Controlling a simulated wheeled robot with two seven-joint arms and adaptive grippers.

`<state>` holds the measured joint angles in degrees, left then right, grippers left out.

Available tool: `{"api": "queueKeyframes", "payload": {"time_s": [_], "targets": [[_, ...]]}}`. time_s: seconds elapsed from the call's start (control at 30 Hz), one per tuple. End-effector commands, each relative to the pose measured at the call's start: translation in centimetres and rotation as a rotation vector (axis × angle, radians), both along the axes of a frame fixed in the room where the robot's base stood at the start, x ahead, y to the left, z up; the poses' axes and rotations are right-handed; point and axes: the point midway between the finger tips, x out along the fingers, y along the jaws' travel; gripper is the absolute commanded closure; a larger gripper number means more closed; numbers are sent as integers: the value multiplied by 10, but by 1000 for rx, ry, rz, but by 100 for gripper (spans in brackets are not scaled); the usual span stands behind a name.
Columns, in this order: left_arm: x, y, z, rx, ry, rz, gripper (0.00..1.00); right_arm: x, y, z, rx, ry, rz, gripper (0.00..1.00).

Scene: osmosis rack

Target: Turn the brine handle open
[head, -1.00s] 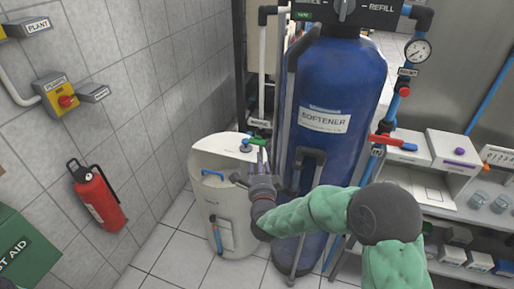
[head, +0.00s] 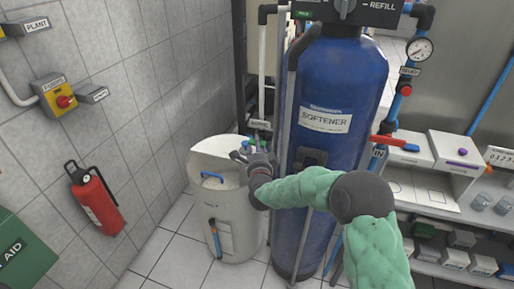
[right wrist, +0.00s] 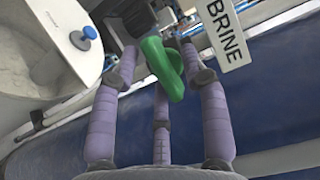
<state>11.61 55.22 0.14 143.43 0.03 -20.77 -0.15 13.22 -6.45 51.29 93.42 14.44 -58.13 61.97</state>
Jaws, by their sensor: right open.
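The brine handle (right wrist: 163,68) is a green lever in the right wrist view, beside a white tag reading BRINE (right wrist: 226,32). My right gripper (right wrist: 157,52) has its purple fingers spread, open around the handle, with one finger on each side and a third below it in the picture. I cannot tell whether any finger touches the handle. In the head view my right gripper (head: 244,155) is above the rim of the cream brine tank, left of the blue softener; the handle is mostly hidden there behind the gripper. My left gripper is not in view.
The blue softener vessel (head: 338,85) stands close to the right of the gripper. The cream tank (head: 234,225) stands below it, with a blue cap (right wrist: 89,32) in the wrist view. A red-handled valve (head: 394,144) is further right.

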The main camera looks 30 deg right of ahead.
Motion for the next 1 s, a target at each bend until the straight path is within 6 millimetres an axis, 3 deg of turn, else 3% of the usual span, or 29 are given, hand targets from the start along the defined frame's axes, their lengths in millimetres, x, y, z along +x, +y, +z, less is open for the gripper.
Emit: {"api": "queueKeyframes", "payload": {"time_s": [0.07, 0.2, 0.67, 1.0], "targets": [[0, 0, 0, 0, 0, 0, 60, 0, 0, 0, 0, 0, 0, 61], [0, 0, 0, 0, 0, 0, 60, 0, 0, 0, 0, 0, 0, 100], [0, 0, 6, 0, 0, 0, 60, 0, 0, 1, -34, 43, 0, 100], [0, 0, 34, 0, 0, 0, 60, -1, 0, 5, -192, 231, 1, 100]]}}
